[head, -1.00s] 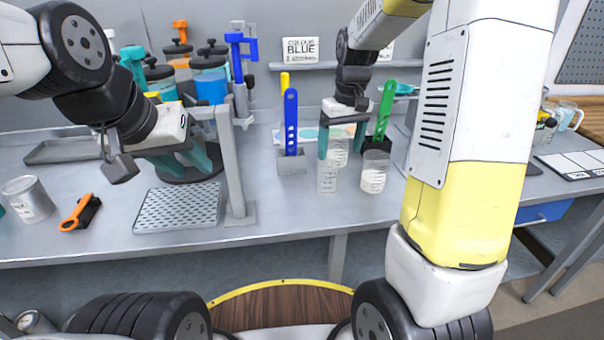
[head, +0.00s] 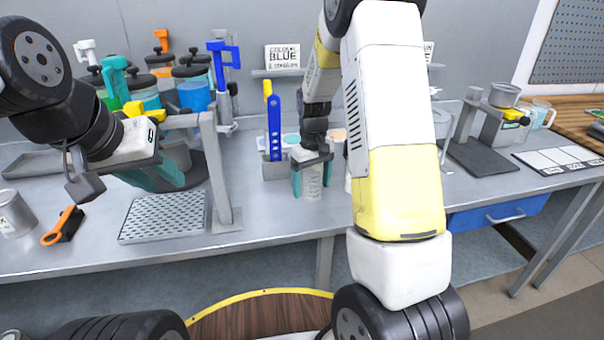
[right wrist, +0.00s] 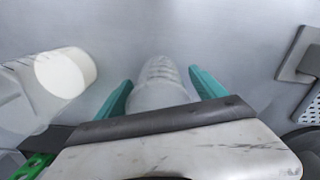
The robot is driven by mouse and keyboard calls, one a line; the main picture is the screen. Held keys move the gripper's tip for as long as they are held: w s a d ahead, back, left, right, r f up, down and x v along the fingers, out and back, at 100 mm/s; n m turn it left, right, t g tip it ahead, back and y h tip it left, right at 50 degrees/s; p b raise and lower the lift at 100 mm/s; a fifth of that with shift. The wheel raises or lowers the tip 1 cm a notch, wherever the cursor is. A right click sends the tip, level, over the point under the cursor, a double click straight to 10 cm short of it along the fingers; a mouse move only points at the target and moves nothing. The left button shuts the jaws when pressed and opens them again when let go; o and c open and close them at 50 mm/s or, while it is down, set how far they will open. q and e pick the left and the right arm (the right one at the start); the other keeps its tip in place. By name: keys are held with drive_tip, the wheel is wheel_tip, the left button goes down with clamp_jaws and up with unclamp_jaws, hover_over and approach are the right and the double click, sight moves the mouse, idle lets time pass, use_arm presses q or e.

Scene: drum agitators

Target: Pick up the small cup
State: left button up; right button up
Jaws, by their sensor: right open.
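A clear graduated cup (head: 312,187) stands on the bench in the head view. My right gripper (head: 312,178) is over it, open, with one teal finger on each side. In the right wrist view the cup (right wrist: 160,82) lies between the two spread fingers, with a gap visible at the right finger. A second clear cup with white contents (right wrist: 65,72) is left of the fingers in the right wrist view; in the head view my right arm mostly hides it. My left gripper (head: 152,178) is open and empty above the bench, near the perforated tray.
A perforated tray (head: 165,217) and a grey post stand (head: 222,180) are left of the right gripper. A blue tool in a holder (head: 274,127) stands just behind it.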

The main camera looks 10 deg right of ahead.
drive_tip(key=c, duration=1.4)
drive_tip(key=shift+r, duration=0.15)
